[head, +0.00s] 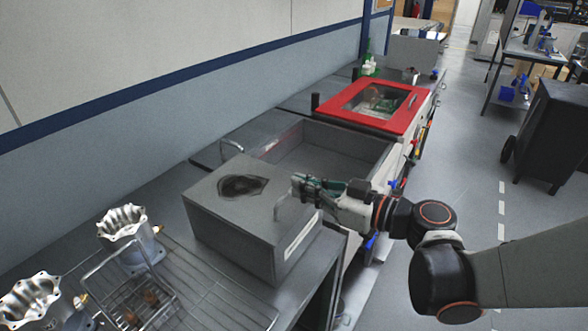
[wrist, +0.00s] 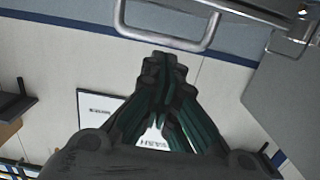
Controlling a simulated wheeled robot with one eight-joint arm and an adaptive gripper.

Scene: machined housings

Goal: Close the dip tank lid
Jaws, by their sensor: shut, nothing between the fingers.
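A grey box-shaped tank (head: 245,215) stands on the bench, with a dark patch on its top and a pale label on its front. A thin bar handle (head: 279,208) shows at its right edge. I cannot tell whether this top is the dip tank lid. Behind it is an open grey basin (head: 325,155) with a wire handle (head: 230,147) at its left. My gripper (head: 297,187) is shut and empty, close by the box's right edge. In the wrist view the shut fingers (wrist: 163,68) point towards a U-shaped metal handle (wrist: 175,38); contact is unclear.
A red-framed lid with a window (head: 357,118) lies beyond the basin. A wire rack (head: 205,300) and silvery housings (head: 130,235) are at the front left. A wall (head: 130,120) runs behind the bench. Clear floor (head: 490,170) lies to the right, with a dark cabinet (head: 555,125) beyond.

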